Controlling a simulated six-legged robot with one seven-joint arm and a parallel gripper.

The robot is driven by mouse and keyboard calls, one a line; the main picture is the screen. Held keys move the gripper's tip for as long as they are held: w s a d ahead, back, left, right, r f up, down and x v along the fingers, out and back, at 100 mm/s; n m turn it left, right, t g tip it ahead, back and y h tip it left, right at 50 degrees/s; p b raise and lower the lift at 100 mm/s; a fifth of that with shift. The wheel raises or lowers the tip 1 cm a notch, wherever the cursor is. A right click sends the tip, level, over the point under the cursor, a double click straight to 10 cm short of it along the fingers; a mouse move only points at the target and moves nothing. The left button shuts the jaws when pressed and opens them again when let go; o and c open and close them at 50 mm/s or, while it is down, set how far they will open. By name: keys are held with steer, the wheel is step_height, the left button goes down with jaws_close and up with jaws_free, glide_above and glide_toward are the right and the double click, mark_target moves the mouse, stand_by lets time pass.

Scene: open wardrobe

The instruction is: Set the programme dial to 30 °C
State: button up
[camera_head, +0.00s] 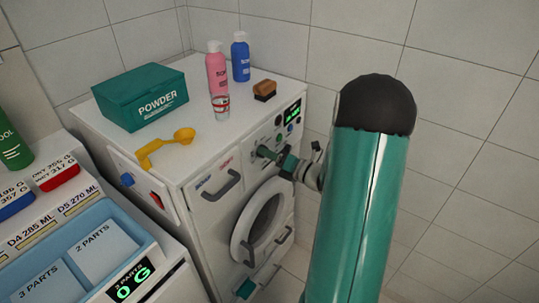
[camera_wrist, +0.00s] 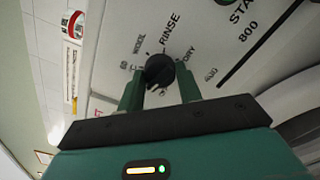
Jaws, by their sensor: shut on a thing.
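The washing machine (camera_head: 225,212) stands against the tiled wall, with its control panel facing my arm. In the wrist view the black programme dial (camera_wrist: 160,68) sits on the white panel (camera_wrist: 110,60), ringed by printed marks, among them WOOL, RINSE and DRY. My gripper (camera_wrist: 160,82) is shut on the dial, one finger on each side of it. In the head view my gripper (camera_head: 272,155) reaches the panel, to the right of the drawer handle. The dial's pointer direction cannot be told, and a 30 °C mark is not readable.
On the machine top are a green POWDER box (camera_head: 143,95), a yellow scoop (camera_head: 165,147), a pink bottle (camera_head: 216,70), a blue bottle (camera_head: 240,56), a small can (camera_head: 221,106) and a brush (camera_head: 264,90). A lit display (camera_head: 292,112) and the round door (camera_head: 263,222) are near my gripper.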

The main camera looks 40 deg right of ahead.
steer(key=o, duration=1)
steer(key=v, duration=1.4)
